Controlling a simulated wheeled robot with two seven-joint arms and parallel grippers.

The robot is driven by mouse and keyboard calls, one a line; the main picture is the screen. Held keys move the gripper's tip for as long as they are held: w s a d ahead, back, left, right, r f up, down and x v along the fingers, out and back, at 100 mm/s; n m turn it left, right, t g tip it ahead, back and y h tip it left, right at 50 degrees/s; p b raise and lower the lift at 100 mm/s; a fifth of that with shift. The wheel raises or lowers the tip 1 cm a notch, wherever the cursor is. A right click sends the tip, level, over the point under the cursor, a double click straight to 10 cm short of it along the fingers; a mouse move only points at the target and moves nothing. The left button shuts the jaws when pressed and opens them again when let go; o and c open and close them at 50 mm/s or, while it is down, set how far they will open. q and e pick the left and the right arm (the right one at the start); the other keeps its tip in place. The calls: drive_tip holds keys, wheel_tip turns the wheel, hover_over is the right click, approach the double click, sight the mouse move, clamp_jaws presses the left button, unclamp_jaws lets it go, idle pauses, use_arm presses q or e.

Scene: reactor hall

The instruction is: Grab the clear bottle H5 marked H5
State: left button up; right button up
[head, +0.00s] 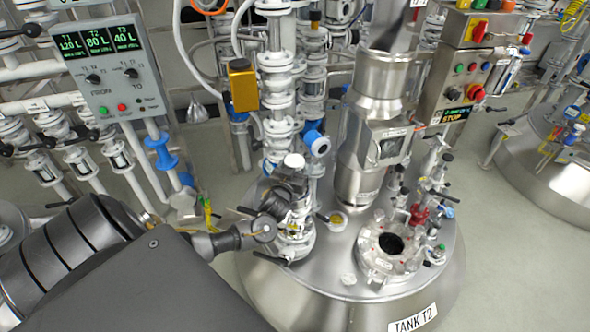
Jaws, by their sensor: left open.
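I cannot make out a clear bottle marked H5, and no H5 marking is readable. My left arm comes in from the lower left, and its gripper (287,212) is open over the left part of the tank lid, beside a white-capped fitting (293,161). The dark gripper parts overlap the fittings there, so I cannot tell whether anything stands between the jaws. My right gripper is not in view.
The steel tank marked TANK T2 (340,276) carries a tall steel column (372,125), an open round port (391,245) and several small valves. A control panel (108,68) stands left, a switch box (466,85) right. Pipes fill the back.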

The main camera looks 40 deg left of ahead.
use_arm(q)
drive_tip(key=shift+c, duration=0.5)
drive_tip(key=c, duration=1.4)
drive_tip(key=shift+r, duration=0.15)
